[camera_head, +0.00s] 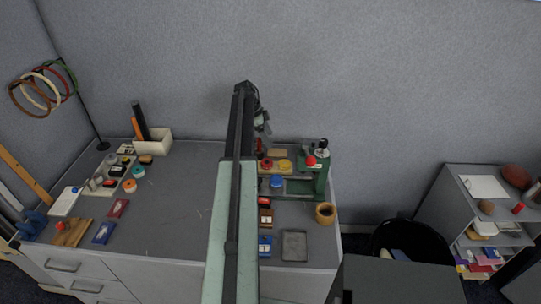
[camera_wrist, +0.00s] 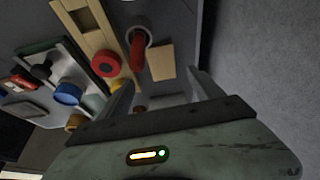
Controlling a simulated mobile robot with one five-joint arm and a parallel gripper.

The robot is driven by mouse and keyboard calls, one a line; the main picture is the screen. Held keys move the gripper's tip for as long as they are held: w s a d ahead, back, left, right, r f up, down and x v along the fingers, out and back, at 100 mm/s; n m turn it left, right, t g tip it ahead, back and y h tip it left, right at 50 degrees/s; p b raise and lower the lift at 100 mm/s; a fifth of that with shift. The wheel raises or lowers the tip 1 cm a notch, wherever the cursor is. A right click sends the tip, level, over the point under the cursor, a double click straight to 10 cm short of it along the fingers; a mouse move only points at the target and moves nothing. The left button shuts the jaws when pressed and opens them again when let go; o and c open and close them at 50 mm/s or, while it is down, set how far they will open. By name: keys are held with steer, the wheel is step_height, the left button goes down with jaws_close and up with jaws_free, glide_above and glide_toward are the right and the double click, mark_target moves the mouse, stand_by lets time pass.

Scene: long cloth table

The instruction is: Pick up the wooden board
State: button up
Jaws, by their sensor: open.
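A brown wooden board (camera_head: 75,236) lies at the front left of the table in the head view, with a small red-orange object on it. A smaller flat tan piece (camera_head: 277,153) lies at the back right of the table; a similar tan piece (camera_wrist: 160,62) shows just beyond my fingers in the wrist view. I cannot tell which one is the task's board. My gripper (camera_wrist: 160,95) is open, with nothing visible between its fingers. In the head view my arm partly hides the gripper, above the back right of the table.
Red, yellow and blue round items and a green stand (camera_head: 321,178) crowd the table's right side. A wooden cup (camera_head: 326,213) and a grey tray (camera_head: 294,246) stand near the front right. A white bin (camera_head: 157,142) stands at the back left.

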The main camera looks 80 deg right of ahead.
mark_target(278, 152)
steer(key=shift+s+d+f+m, duration=0.1)
steer(key=shift+s+d+m, duration=0.1)
steer(key=shift+s, duration=0.25)
steer(key=shift+s+d+f+m, duration=0.1)
steer(key=shift+s+d, duration=0.05)
steer(key=shift+s, duration=0.25)
steer(key=b+x, duration=0.7)
steer(key=x, duration=0.1)
steer(key=shift+w+f+b, duration=0.15)
steer(key=shift+w+b, duration=0.15)
steer(key=shift+b, duration=0.05)
steer(key=shift+r, duration=0.2)
steer(key=shift+a+f, duration=0.1)
steer(key=c, duration=1.4)
step_height(278, 152, up, 10)
steer(key=p, duration=1)
steer(key=shift+c, duration=0.2)
